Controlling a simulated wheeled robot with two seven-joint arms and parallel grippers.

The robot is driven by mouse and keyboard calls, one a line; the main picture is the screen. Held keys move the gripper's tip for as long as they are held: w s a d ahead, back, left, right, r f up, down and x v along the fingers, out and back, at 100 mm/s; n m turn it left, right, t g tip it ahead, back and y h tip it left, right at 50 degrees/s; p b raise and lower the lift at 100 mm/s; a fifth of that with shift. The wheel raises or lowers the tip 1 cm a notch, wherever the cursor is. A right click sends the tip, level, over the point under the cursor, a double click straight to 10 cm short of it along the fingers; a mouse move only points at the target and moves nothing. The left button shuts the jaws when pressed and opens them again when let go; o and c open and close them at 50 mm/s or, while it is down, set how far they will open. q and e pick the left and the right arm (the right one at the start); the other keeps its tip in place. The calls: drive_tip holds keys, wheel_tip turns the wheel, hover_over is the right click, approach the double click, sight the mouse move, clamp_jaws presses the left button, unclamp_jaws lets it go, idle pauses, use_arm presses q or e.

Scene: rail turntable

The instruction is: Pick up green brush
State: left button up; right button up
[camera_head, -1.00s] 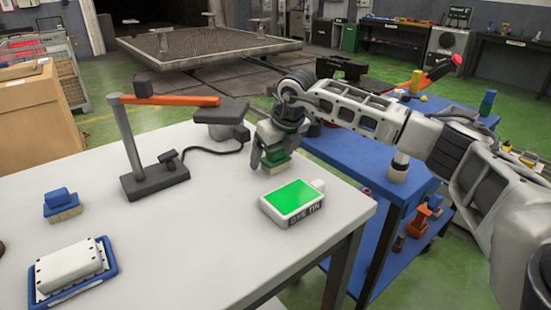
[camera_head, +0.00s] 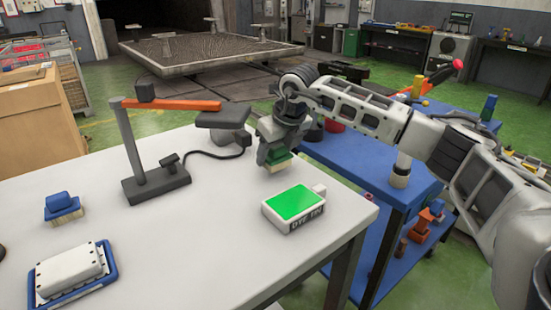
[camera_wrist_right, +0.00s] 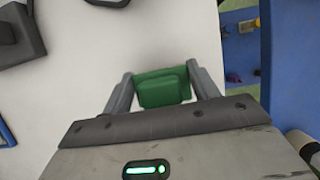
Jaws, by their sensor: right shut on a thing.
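My right gripper (camera_head: 277,158) is shut on the green brush (camera_head: 280,155), near the back right part of the white table. In the right wrist view, the brush's green block (camera_wrist_right: 164,87) sits between the two fingers, gripped at its sides. The brush's pale underside shows in the head view, low over the tabletop. A small gap to the table is hard to judge. My left gripper is in neither view.
A white box with a green top (camera_head: 295,208) sits just in front of the brush. A dark lamp-like stand with an orange arm (camera_head: 172,104) is to the left. A blue brush (camera_head: 62,203) and a blue tray (camera_head: 112,267) lie far left. A blue cart (camera_head: 360,165) stands right.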

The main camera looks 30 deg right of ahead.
sight(274, 150)
drive_tip(key=s+r, duration=0.1)
drive_tip(key=r, duration=0.1)
drive_tip(key=s+a+r, duration=0.1)
drive_tip(key=s+r, duration=0.2)
drive_tip(key=r, duration=0.1)
drive_tip(key=shift+s+a+r, duration=0.15)
drive_tip(key=shift+a+r, duration=0.15)
drive_tip(key=shift+r, duration=0.1)
drive_tip(key=s+a+r+b, duration=0.1)
drive_tip(key=s+a+r, duration=0.2)
drive_tip(key=s, duration=0.6)
drive_tip(key=shift+a+r, duration=0.15)
drive_tip(key=shift+r, duration=0.6)
drive_tip(key=o, duration=0.5)
drive_tip(key=shift+w, duration=0.1)
drive_tip(key=shift+c, duration=0.2)
drive_tip(key=c, duration=0.4)
